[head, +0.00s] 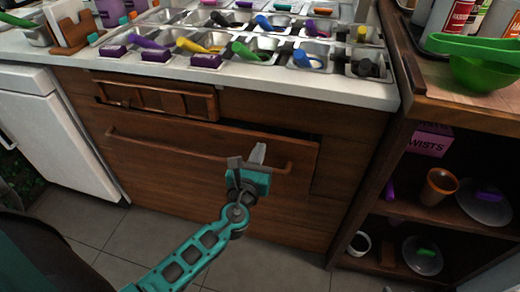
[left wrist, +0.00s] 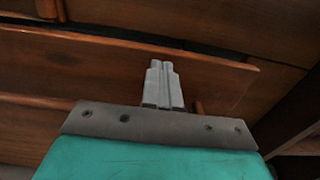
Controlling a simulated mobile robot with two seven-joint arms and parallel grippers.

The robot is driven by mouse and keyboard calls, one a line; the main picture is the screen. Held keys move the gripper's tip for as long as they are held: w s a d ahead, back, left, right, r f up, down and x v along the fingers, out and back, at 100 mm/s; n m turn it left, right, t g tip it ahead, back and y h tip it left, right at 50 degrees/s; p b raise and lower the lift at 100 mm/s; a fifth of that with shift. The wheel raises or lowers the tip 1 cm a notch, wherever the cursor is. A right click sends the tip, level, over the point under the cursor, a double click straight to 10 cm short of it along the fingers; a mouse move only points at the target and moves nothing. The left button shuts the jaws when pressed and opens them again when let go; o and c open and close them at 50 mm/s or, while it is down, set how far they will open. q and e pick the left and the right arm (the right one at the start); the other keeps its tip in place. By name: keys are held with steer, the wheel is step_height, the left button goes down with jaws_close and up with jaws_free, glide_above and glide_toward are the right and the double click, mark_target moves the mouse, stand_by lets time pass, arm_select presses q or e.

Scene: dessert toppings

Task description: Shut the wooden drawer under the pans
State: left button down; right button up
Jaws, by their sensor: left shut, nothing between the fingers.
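The wooden drawer (head: 190,170) is under the counter that holds the metal pans (head: 262,46). Its front stands out from the cabinet, with a dark gap along its top edge at the right, so it is partly open. A long bar handle (head: 170,145) runs across it. My left gripper (head: 258,153) is shut and empty in front of the drawer, near the handle's right end. In the left wrist view the closed fingers (left wrist: 163,85) point at the drawer front (left wrist: 100,75) near its upper right part. I cannot tell whether they touch it. My right gripper is not in view.
A smaller wooden panel (head: 155,98) sits above the drawer. A white appliance (head: 50,130) stands to the left. An open shelf unit (head: 390,228) with cups and bowls stands to the right. Grey floor tiles (head: 110,232) are clear in front.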

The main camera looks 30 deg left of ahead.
mark_target(262, 140)
arm_select(q)
steer(key=shift+w+a, duration=0.2)
steer(key=shift+w, duration=0.45)
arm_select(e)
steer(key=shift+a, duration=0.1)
arm_select(q)
steer(key=x, duration=0.4)
steer(key=shift+w, duration=0.3)
steer(key=shift+a+r, duration=0.15)
steer(key=shift+r, duration=0.1)
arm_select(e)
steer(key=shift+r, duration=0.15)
